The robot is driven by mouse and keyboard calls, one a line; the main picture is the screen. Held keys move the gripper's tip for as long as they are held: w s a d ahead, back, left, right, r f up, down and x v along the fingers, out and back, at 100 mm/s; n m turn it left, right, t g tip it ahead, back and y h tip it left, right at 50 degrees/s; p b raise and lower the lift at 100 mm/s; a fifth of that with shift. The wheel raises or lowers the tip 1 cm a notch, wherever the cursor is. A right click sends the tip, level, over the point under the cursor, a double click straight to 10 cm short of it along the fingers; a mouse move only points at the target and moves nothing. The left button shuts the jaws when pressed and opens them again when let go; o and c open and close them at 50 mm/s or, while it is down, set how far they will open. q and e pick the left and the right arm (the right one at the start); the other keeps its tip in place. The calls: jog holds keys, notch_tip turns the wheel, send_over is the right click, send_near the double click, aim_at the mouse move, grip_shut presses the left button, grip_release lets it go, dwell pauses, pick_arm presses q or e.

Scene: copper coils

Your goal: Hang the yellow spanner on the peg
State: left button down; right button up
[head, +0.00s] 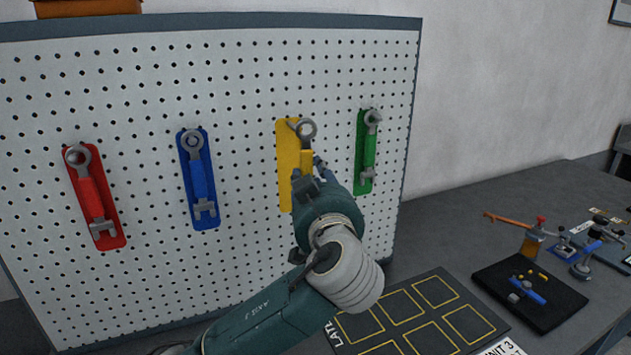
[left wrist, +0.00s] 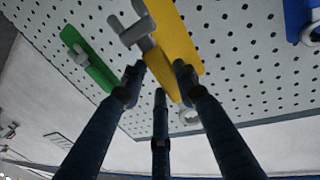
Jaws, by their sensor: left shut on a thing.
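The yellow spanner (head: 307,157) is upright, grey ring end up, in front of the pegboard. Its ring overlaps the upper right edge of the yellow backing plate (head: 286,178). A small grey peg tip (head: 292,123) seems to show just left of the ring; I cannot tell whether the ring is around it. My left gripper (head: 309,174) is shut on the spanner's handle. In the left wrist view the yellow handle (left wrist: 160,74) lies between my fingers (left wrist: 160,88), with the grey open jaw (left wrist: 136,28) beyond. Its lower part is hidden by my gripper in the head view.
Red (head: 92,200), blue (head: 198,180) and green (head: 367,150) spanners hang on the pegboard (head: 130,110), the green one close right of my gripper. A dark mat with yellow squares (head: 425,318) and a black tray (head: 557,313) are on the bench.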

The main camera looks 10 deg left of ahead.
pick_arm(q)
jog(key=w+a, duration=0.1)
jog(key=w, duration=0.1)
jog(key=w+a+f, duration=0.1)
jog(key=w+a, duration=0.2)
jog(key=w, duration=0.1)
jog(key=shift+w+a+f+b, duration=0.2)
jog(key=shift+b, duration=0.15)
jog(key=shift+w+f+b, duration=0.1)
jog(key=shift+w+b, duration=0.15)
jog(key=shift+b, duration=0.05)
dwell(0.3)
jog(key=shift+a, duration=0.1)
dwell(0.5)
jog(key=c, duration=1.2)
grip_release()
jog(key=shift+s, duration=0.1)
